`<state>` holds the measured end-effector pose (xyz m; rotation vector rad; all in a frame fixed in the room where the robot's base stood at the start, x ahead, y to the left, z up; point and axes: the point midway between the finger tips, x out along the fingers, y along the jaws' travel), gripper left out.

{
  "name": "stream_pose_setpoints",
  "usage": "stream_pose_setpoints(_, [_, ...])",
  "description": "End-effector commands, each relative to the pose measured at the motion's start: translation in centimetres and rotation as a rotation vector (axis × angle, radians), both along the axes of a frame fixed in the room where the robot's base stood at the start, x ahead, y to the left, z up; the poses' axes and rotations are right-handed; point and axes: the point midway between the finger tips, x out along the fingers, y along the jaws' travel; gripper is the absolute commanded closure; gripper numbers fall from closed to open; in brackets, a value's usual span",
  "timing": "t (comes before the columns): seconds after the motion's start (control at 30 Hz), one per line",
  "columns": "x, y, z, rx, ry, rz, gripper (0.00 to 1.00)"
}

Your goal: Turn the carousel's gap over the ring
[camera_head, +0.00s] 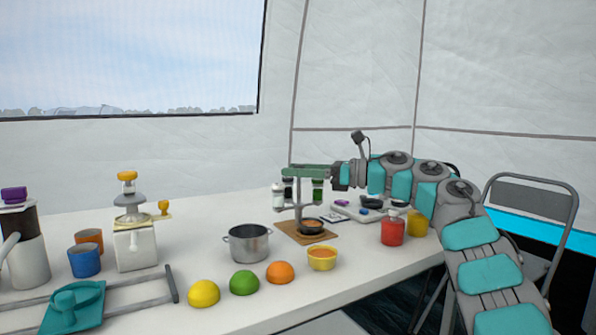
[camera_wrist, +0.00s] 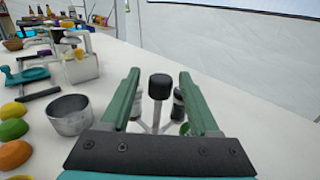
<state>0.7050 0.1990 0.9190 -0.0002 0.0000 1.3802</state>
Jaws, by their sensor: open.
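The spice carousel (camera_head: 299,205) stands on a wooden base (camera_head: 289,229), with white-, dark- and green-coloured jars hanging around its post. A dark, round, bowl-like piece (camera_head: 312,225) sits low on the base; I cannot tell whether this is the ring. My gripper (camera_head: 285,171) reaches in from the right, level with the carousel's top. In the wrist view my gripper (camera_wrist: 159,73) is open, its green fingers on either side of a black knob (camera_wrist: 159,87) with visible space between. Jars (camera_wrist: 178,106) show below the knob. The carousel's gap cannot be made out.
A green fruit half (camera_head: 244,283) lies in front. A red jar (camera_head: 392,231) stands under my arm. The tent wall rises behind the table.

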Motion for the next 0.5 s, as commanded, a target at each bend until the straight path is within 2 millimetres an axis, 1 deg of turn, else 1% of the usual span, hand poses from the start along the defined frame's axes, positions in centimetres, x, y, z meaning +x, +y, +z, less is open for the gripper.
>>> stream_pose_setpoints(0.27, [0.0,-0.4,0.0,0.000,0.000,-0.002,0.38])
stream_pose_setpoints(0.37, [-0.1,-1.3,-0.1,0.001,0.000,-0.004,0.38])
stream_pose_setpoints(0.5, [-0.5,-3.2,-0.1,0.001,0.000,-0.005,0.38])
